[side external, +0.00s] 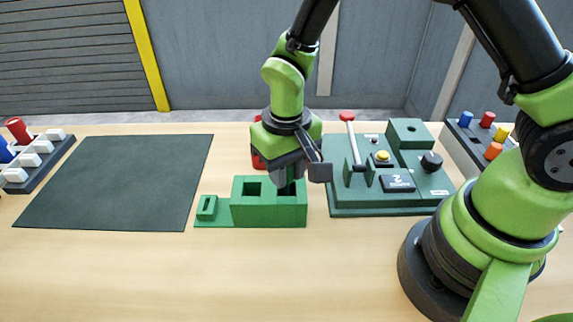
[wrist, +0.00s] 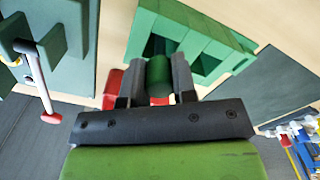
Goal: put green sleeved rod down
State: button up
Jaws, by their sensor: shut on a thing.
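My gripper (wrist: 158,78) is shut on the green sleeved rod (wrist: 158,70), which shows as a green cylinder between the two fingers in the wrist view. In the side view my gripper (side external: 288,186) points down at the right opening of the green block (side external: 268,214). The rod is mostly hidden there by the fingers and block. I cannot tell how far it sits in the opening. The block's left opening (side external: 253,188) looks empty. The block also shows in the wrist view (wrist: 190,28).
A red object (side external: 257,152) stands behind my gripper, partly hidden. To the right is a green panel (side external: 345,205) with a red-topped lever (side external: 348,118) and knobs. A dark mat (side external: 120,180) lies clear at left. Racks of coloured pieces stand at both table sides.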

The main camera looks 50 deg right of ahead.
jog(key=shift+f, duration=0.2)
jog(key=o, duration=0.9)
jog(key=shift+o, duration=0.2)
notch_tip(320, 180, up, 13)
jog(key=s+d+r+m+t+y, duration=0.1)
jog(key=s+d+r+t, duration=0.2)
jog(key=s+r, duration=0.2)
jog(key=s+d+r+t+y, duration=0.1)
jog(key=s+d+r+t, duration=0.2)
jog(key=s, duration=0.6)
notch_tip(320, 180, up, 2)
jog(key=shift+d+m+t, duration=0.25)
jog(key=shift+m+t, duration=0.15)
jog(key=shift+t, duration=0.2)
